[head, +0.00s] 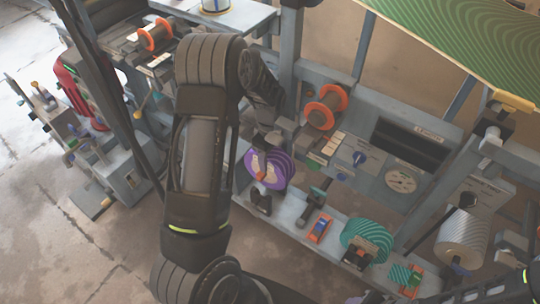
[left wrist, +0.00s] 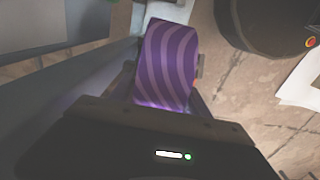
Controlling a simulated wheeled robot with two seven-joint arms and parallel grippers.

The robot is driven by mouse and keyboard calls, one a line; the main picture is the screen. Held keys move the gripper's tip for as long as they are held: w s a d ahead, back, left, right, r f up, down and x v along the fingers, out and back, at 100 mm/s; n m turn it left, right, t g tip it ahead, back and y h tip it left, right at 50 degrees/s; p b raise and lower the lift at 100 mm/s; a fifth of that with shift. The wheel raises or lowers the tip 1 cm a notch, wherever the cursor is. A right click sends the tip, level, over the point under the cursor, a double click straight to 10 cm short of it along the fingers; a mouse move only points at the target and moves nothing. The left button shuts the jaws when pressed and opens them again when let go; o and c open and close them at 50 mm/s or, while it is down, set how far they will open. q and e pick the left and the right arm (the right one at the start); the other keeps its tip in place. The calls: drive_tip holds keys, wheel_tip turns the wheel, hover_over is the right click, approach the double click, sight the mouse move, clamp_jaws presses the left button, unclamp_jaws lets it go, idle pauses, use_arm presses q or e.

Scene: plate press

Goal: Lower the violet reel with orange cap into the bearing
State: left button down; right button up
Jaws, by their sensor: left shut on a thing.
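The violet reel (head: 279,172) has swirling paler stripes and an orange cap (head: 261,176) at its centre. My left gripper (head: 266,143) reaches down to the reel's top edge and is shut on it. In the left wrist view the striped reel (left wrist: 166,62) stands out beyond the dark gripper body, which hides the fingertips. A dark bracket (head: 260,203), which looks like the bearing, stands on the grey shelf just below the reel. I cannot tell whether reel and bracket touch. My right gripper is not in view.
A green reel (head: 367,238) sits on a similar dark bracket further right on the shelf (head: 290,205). An orange-flanged spool (head: 326,107) and a panel with a dial (head: 401,180) are behind. A silver reel (head: 462,240) is at the right, a green patterned sheet (head: 475,35) above.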

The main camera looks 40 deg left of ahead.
use_arm(q)
drive_tip(key=shift+f+b, duration=4)
drive_tip(key=shift+f, duration=1.75)
drive_tip(key=c, duration=0.8)
unclamp_jaws()
drive_tip(key=shift+c, duration=0.2)
drive_tip(key=o, duration=0.4)
drive_tip(key=shift+f, duration=0.1)
